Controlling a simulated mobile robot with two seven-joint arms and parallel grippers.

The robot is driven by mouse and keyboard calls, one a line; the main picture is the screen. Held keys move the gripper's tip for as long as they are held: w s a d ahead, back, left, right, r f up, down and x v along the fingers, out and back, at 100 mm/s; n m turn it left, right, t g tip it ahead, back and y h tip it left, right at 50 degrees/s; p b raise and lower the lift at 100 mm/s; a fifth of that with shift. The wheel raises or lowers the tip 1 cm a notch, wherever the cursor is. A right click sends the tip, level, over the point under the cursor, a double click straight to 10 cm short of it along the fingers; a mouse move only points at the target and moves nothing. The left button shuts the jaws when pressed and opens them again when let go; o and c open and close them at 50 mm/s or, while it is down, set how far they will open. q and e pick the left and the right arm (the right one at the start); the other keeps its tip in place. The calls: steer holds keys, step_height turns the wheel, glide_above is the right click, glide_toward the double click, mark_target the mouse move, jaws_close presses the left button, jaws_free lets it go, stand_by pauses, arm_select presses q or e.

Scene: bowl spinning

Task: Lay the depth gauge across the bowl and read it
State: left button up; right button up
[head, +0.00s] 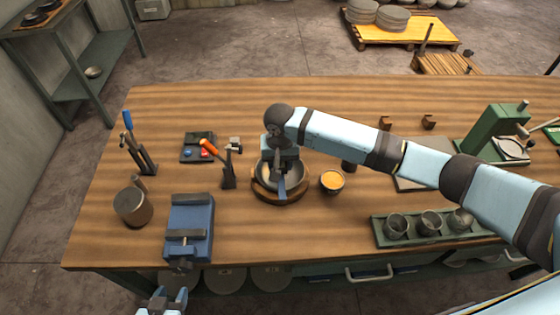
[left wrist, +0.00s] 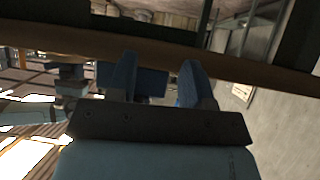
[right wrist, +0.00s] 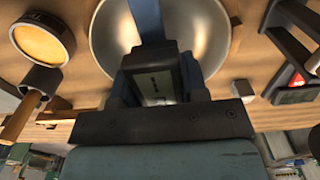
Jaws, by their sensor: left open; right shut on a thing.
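The metal bowl (head: 296,177) sits in a round wooden holder (head: 268,197) at the middle of the bench; its shiny inside shows in the right wrist view (right wrist: 207,30). My right gripper (head: 281,158) is over the bowl, pointing down, shut on the depth gauge. The gauge has a dark body (right wrist: 153,84) between the fingers and a blue strip (right wrist: 147,20) over the bowl, also seen in the head view (head: 282,188). I cannot tell whether it touches the rim. My left gripper (head: 166,299) is open and empty, below the bench's front edge.
A tub of orange stuff (head: 332,181) stands close right of the bowl. Left are a hammer in a stand (head: 228,175), a blue vise (head: 190,222) and a wooden-sided pot (head: 132,206). A green tray of cups (head: 395,240) is front right.

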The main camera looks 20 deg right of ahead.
steer(key=o, duration=1.2)
step_height(320, 180, up, 14)
steer(key=shift+f+b, duration=0.1)
steer(key=shift+b, duration=0.35)
